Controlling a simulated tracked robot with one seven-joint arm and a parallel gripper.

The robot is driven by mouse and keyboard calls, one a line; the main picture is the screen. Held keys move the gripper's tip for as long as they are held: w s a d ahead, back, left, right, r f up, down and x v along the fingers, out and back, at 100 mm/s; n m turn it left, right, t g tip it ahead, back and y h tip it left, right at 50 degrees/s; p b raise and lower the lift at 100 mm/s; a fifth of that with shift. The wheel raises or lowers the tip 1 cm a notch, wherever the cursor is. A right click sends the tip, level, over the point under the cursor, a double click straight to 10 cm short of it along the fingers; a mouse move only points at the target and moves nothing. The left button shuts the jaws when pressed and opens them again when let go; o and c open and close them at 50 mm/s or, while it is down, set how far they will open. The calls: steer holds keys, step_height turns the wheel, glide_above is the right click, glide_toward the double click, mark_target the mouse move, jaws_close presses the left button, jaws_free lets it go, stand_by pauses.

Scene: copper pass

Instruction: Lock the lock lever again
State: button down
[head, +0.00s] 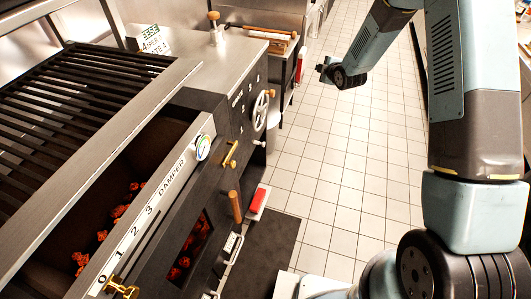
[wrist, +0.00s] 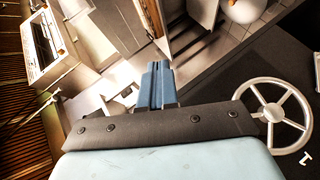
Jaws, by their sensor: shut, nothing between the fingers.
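A small brass lever (head: 230,155) sits tilted on the dark front panel of the grill, between the round gauge and the handwheel. It looks like the lock lever, but no label near it can be read. My gripper (head: 326,70) is high over the tiled aisle, to the right of the grill and well apart from the lever. In the wrist view my gripper (wrist: 158,75) shows its blue fingers together, with nothing between them. I cannot make out the brass lever in the wrist view.
A spoked handwheel (head: 260,110) is on the grill's front; the wheel also shows in the wrist view (wrist: 272,113). A wooden handle (head: 235,207) sticks out below the lever. A brass damper knob (head: 121,289) is near 0. The tiled floor (head: 335,155) is clear.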

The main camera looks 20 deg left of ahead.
steer(key=s+a+f+n+y, duration=0.25)
steer(key=a+f, duration=0.25)
steer(key=f, duration=0.7)
steer(key=s+a+f+n+y, duration=0.2)
steer(key=s+a+f+n, duration=0.25)
steer(key=f, duration=0.75)
steer(key=s+f+n+y, duration=0.3)
steer(key=s+f+y, duration=0.1)
steer(key=s+f, duration=1.3)
steer(key=shift+a+f+t, duration=0.35)
steer(key=shift+f+t, duration=0.05)
steer(key=shift+f, duration=0.4)
steer(key=shift+w+a, duration=0.1)
glide_toward(259, 143)
steer(key=s+a+f, duration=0.1)
steer(key=a, duration=0.2)
steer(key=shift+w+a+r, duration=0.1)
steer(key=shift+w+r, duration=0.1)
steer(key=shift+w, duration=0.7)
steer(key=shift+w+r, duration=0.15)
steer(key=shift+w, duration=0.75)
